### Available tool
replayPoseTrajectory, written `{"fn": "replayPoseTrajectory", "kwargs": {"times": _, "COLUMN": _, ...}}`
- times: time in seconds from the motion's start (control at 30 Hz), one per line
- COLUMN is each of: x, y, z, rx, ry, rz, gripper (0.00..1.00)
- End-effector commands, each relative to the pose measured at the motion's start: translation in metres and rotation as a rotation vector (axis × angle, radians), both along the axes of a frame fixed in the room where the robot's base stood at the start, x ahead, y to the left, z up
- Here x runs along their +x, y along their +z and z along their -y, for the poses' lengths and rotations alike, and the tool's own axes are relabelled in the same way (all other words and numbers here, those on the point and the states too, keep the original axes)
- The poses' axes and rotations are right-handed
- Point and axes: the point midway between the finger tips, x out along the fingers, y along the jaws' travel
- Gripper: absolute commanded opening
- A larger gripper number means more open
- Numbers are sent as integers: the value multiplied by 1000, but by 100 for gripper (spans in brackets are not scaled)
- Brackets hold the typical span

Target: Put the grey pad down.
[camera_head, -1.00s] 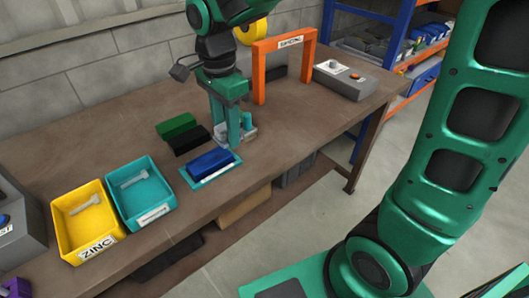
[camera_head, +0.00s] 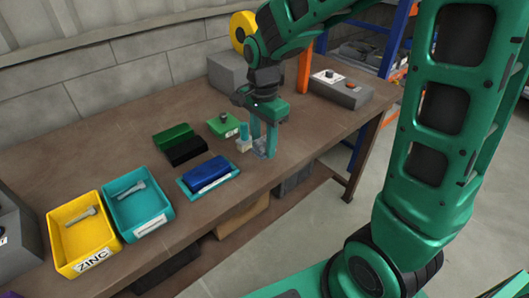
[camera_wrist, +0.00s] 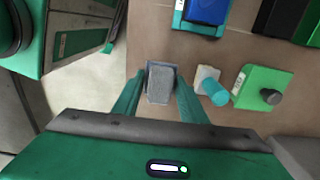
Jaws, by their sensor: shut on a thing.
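My gripper (camera_head: 263,148) reaches down over the front part of the workbench, right of the blue block. In the wrist view its two green fingers (camera_wrist: 160,98) are shut on the grey pad (camera_wrist: 161,82), one finger on each side. In the head view the grey pad (camera_head: 263,154) shows small and partly covered between the fingertips, low over the bench top. I cannot tell whether it touches the bench.
A small pale block with a teal peg (camera_wrist: 211,86) stands close beside the pad, with a green block with a dark knob (camera_head: 223,124) beyond it. The blue block (camera_head: 207,172) lies on a teal tray. Yellow (camera_head: 84,233) and teal (camera_head: 138,212) bins stand left. The bench front edge is near.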

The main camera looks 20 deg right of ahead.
Motion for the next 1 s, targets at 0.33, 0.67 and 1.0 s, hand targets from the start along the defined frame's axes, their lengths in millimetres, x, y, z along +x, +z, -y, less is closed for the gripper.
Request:
{"fn": "replayPoseTrajectory", "kwargs": {"times": 0.33, "x": 0, "y": -38, "z": 1, "rx": -1, "ry": 0, "rz": -3, "gripper": 14}}
{"fn": "replayPoseTrajectory", "kwargs": {"times": 0.67, "x": 0, "y": -41, "z": 1, "rx": 0, "ry": 0, "rz": 0, "gripper": 14}}
{"fn": "replayPoseTrajectory", "kwargs": {"times": 1.0, "x": -1, "y": -50, "z": 1, "rx": 0, "ry": 1, "rz": -4, "gripper": 46}}
